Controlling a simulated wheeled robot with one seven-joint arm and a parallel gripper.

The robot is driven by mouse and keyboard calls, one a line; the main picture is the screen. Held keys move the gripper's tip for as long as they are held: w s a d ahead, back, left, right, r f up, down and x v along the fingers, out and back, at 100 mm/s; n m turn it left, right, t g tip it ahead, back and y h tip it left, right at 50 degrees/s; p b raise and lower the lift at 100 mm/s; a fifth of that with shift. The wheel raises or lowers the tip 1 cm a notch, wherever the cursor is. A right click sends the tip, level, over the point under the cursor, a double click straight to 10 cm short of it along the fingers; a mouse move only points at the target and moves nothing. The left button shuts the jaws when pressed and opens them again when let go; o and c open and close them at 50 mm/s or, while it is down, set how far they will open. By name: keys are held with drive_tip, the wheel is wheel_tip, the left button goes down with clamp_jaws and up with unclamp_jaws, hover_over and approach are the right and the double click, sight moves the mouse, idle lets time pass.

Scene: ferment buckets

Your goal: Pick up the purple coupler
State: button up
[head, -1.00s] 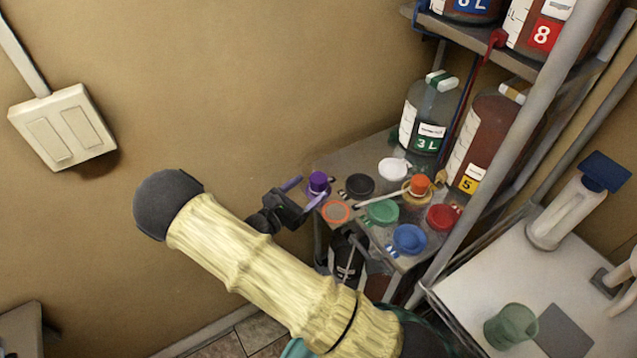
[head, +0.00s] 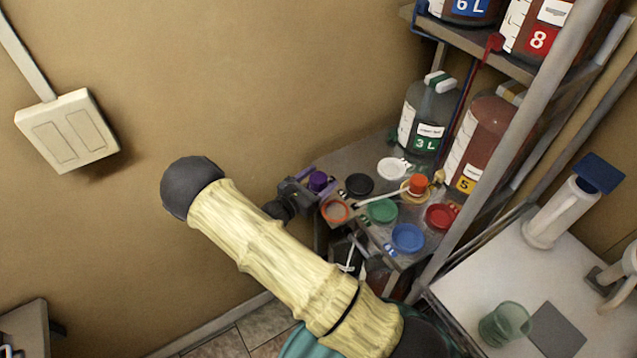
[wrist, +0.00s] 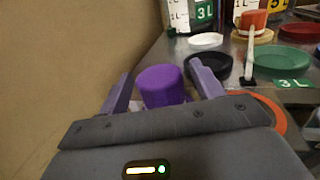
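The purple coupler (head: 318,181) is a short round knob at the left corner of the shelf with the lids. In the wrist view the coupler (wrist: 162,86) stands upright between the two fingers of my gripper (wrist: 160,93). In the head view my gripper (head: 315,183) reaches in from the left at the shelf edge. The coupler's lower part is hidden behind the gripper body in the wrist view.
A black lid (head: 360,184), a white lid (head: 392,168), a green lid (head: 382,210) and an orange-rimmed lid (head: 335,211) lie close by. An orange knob (head: 419,184) stands further right. A 3 L bottle (head: 428,120) is behind. The wall is close on the left.

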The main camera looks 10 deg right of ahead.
sight(318, 177)
drive_tip(key=c, duration=1)
drive_tip(key=shift+o, duration=0.2)
wheel_tip(318, 177, up, 10)
drive_tip(key=shift+b, duration=0.75)
